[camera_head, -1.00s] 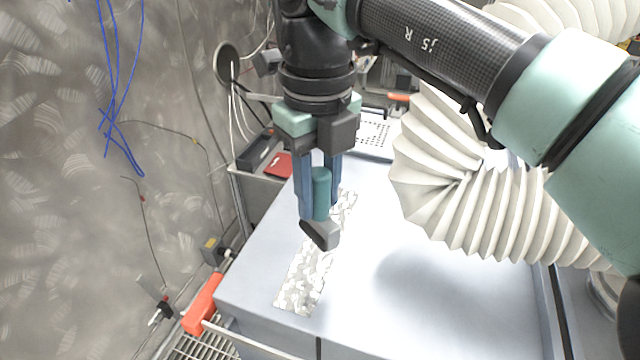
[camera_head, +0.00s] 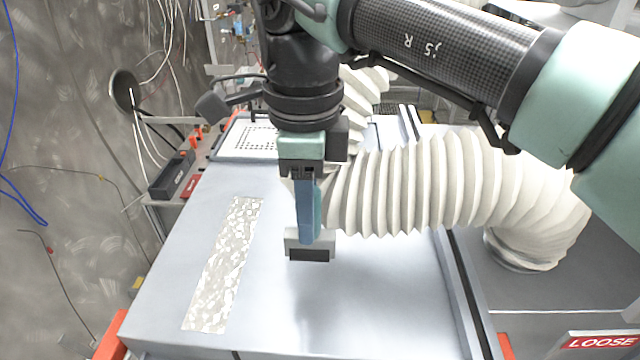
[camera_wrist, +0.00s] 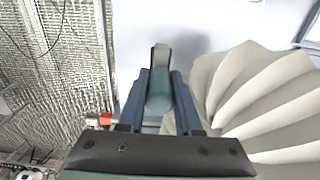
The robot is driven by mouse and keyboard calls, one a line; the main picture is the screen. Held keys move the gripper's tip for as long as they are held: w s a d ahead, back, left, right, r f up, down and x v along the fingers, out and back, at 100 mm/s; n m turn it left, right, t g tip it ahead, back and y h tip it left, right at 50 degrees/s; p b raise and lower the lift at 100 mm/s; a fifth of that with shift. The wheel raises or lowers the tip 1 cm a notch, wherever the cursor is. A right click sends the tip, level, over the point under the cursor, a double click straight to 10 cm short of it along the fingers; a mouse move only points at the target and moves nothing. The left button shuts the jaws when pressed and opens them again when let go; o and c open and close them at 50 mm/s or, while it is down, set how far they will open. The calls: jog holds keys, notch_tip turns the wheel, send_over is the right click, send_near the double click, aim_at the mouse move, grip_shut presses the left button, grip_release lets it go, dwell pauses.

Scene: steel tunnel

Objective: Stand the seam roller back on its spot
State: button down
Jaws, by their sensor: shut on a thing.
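My gripper (camera_head: 306,225) is shut on the seam roller and points down over the light grey worktop (camera_head: 390,310). The seam roller (camera_head: 310,246) has a teal handle between the fingers and a grey head with a dark face below the fingertips. In the wrist view the roller (camera_wrist: 159,92) lies between the two blue fingers (camera_wrist: 160,95), head outward. It looks held above the worktop; the exact gap is hard to tell. A speckled silvery strip (camera_head: 225,265) lies on the worktop left of the roller. I cannot make out a marked spot for the roller.
A thick white ribbed duct (camera_head: 420,190) runs close on the right of my gripper. A perforated white panel (camera_head: 250,138) is at the back. A dark tray (camera_head: 172,175) sits at the far left edge. A "LOOSE" sign (camera_head: 600,342) is at lower right. The front worktop is clear.

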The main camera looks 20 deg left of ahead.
aim_at(310, 252)
jog(key=shift+f+b, duration=2.1)
jog(key=shift+f, duration=1.05)
jog(key=shift+f+b, duration=0.45)
jog(key=shift+f, duration=0.1)
jog(key=c, duration=0.5)
grip_release()
jog(key=shift+r, duration=0.1)
